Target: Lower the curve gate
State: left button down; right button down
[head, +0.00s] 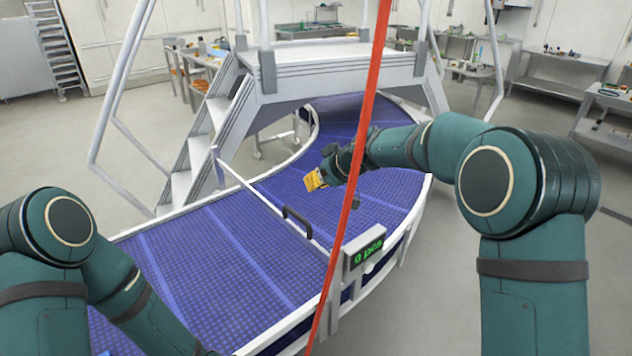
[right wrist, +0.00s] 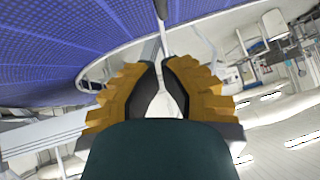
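The curve gate looks to be the thin white bar (head: 258,194) that spans the blue curved conveyor belt (head: 225,255), with a black handle (head: 297,221) near its right end. How high the bar sits above the belt is hard to tell. My right gripper (head: 313,181), with yellow fingers, is over the belt beyond the bar, apart from the handle. In the right wrist view its fingers (right wrist: 160,75) stand a little apart with nothing between them. A dark piece and a pale bar (right wrist: 163,25) show ahead of the fingertips. My left gripper is out of view.
A green counter display (head: 365,253) reading 0 pcs stands at the belt's near edge. A red strip (head: 361,135) crosses the head view from top to bottom. A stepped platform (head: 335,58) bridges the belt behind. Benches (head: 565,72) line the back right.

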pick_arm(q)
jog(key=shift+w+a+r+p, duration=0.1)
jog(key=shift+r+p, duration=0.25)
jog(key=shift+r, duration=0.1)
pick_arm(e)
jog(key=w+a+f, duration=0.3)
jog(key=a+f, duration=0.1)
jog(key=f, duration=0.4)
jog(key=shift+a+f, duration=0.15)
jog(key=shift+f, duration=0.2)
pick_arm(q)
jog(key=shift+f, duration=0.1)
pick_arm(e)
jog(key=shift+f, duration=0.1)
